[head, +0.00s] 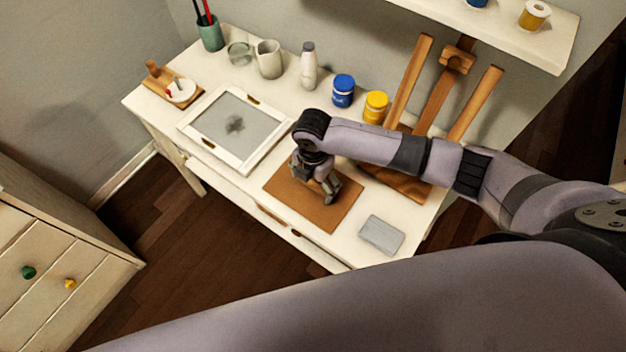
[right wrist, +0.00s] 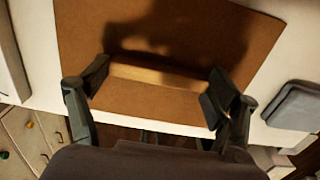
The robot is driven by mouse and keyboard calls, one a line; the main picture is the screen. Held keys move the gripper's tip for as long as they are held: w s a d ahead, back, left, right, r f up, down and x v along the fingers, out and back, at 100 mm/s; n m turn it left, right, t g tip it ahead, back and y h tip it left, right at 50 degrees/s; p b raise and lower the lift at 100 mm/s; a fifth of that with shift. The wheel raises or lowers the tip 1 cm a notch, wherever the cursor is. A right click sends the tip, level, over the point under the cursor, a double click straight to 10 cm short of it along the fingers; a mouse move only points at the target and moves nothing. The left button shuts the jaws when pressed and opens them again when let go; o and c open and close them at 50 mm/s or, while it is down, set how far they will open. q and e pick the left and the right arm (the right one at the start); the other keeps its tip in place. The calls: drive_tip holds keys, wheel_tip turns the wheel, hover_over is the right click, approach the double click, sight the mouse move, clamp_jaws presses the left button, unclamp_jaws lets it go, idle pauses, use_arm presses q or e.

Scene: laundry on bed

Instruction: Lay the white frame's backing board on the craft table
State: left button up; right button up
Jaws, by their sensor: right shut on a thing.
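The backing board (head: 284,188) is a brown panel with a pale wooden grip bar. In the head view it is over the craft table (head: 222,75), right of the white frame (head: 252,164); I cannot tell whether it touches the top. The frame lies flat around a grey panel with a dark smudge. My right gripper (head: 318,190) is over the board. In the right wrist view, the fingers (right wrist: 158,82) are shut on the two ends of the bar, with the board (right wrist: 190,30) beneath. My left gripper is not in view.
A grey box (head: 382,235) lies right of the board. A wooden easel (head: 432,90), blue jar (head: 343,91), yellow jar (head: 376,107), bottle (head: 309,66) and jug (head: 269,60) stand behind. A shelf (head: 500,30) hangs above. A drawer cabinet (head: 60,262) stands at lower left.

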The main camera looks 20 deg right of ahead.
sight(313, 184)
drive_tip(key=shift+f, duration=0.15)
drive_tip(key=o, duration=1.1)
wheel_tip(313, 184, up, 12)
drive_tip(key=shift+r, duration=0.25)
idle(0.3)
